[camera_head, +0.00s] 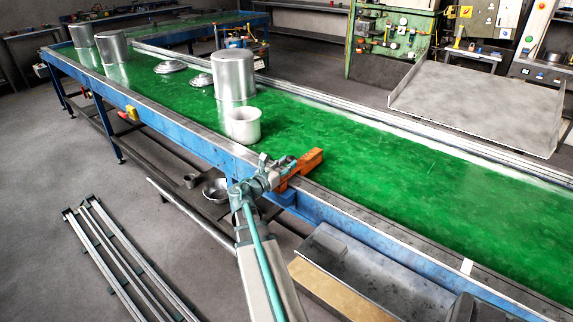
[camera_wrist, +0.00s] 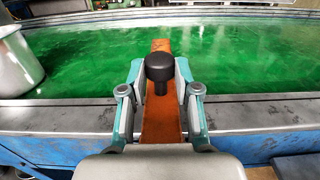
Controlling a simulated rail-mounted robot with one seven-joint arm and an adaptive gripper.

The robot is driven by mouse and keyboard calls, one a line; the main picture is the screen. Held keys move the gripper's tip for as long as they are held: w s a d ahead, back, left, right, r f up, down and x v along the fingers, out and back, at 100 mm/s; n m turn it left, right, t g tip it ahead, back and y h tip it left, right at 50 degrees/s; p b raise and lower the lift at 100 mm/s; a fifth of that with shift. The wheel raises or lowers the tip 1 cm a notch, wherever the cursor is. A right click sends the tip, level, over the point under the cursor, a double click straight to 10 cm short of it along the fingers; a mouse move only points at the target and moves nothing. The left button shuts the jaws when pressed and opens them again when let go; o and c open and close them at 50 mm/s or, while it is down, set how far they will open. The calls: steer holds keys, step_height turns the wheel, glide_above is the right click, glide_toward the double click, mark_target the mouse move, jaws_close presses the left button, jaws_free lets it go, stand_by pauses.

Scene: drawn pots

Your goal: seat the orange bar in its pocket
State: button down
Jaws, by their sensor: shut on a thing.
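The orange bar (camera_head: 304,164) lies across the near rail of the conveyor, its far end reaching over the green belt. In the wrist view the bar (camera_wrist: 161,124) runs straight away from me, with a black knob (camera_wrist: 160,67) standing up from it. My gripper (camera_head: 279,173) is at the bar's near part. In the wrist view my gripper's (camera_wrist: 160,84) two fingers are shut on the bar's knob, one on each side. I cannot make out a pocket; the bar and my gripper hide part of the rail there.
A white pot (camera_head: 243,125) stands on the green belt (camera_head: 400,175), left of the bar. A taller metal pot (camera_head: 233,78) stands behind it, with lids (camera_head: 170,67) farther left. Grey trays (camera_head: 365,262) lie along the near side, right of my arm. The belt right of the bar is clear.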

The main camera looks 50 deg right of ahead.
steer(key=shift+f+b, duration=0.35)
steer(key=shift+f, duration=0.2)
steer(key=c, duration=0.7)
jaws_free()
steer(key=shift+c, duration=0.2)
steer(key=shift+a, duration=0.1)
steer(key=a, duration=1.1)
steer(key=shift+w+a, duration=0.35)
steer(key=shift+a, duration=0.05)
steer(key=shift+f, duration=0.1)
